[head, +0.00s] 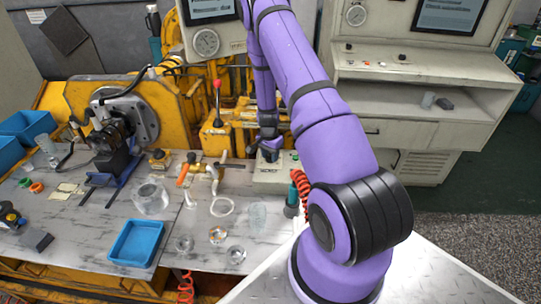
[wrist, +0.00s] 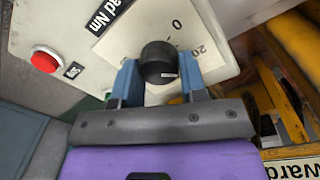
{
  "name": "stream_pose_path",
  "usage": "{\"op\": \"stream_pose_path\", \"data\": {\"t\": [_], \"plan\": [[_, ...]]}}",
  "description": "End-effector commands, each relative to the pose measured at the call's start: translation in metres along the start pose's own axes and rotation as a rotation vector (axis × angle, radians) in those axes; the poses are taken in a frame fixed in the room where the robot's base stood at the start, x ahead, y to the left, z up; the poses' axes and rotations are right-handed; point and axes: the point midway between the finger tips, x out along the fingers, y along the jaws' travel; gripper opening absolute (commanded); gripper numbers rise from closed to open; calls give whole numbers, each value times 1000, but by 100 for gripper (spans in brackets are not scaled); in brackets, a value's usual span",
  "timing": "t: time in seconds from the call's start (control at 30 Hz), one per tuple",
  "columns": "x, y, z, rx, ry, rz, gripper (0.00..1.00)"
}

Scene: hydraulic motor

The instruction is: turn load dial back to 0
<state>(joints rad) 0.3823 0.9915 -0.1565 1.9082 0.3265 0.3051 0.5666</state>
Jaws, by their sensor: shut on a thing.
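The load dial (wrist: 158,62) is a round black knob on a pale scale plate (wrist: 115,52) in the wrist view. A 0 stands above the knob and a 20 to its right. A short white mark shows at the knob's lower right, pointing right, below the 20 and away from the 0. My gripper (wrist: 157,70) has its two blue-grey fingers on either side of the knob, shut on it. The scale past the right finger is hidden. In the head view my gripper (head: 268,152) reaches down to the pale control box (head: 275,176); the dial cannot be made out there.
A red button (wrist: 45,60) sits left of the dial on the same panel. In the head view, a red-knobbed lever (head: 217,95) and orange-handled valve (head: 184,172) stand left of my gripper. A coiled red hose (head: 303,188) is close on the right. Glassware crowds the bench front.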

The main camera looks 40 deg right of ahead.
Motion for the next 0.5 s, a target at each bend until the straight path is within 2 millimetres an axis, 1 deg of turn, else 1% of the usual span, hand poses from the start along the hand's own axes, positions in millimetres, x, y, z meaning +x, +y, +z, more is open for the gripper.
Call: {"op": "stream_pose_path", "data": {"t": [0.5], "plan": [[-1, -2, 0, -488, 28, -1, 15]]}}
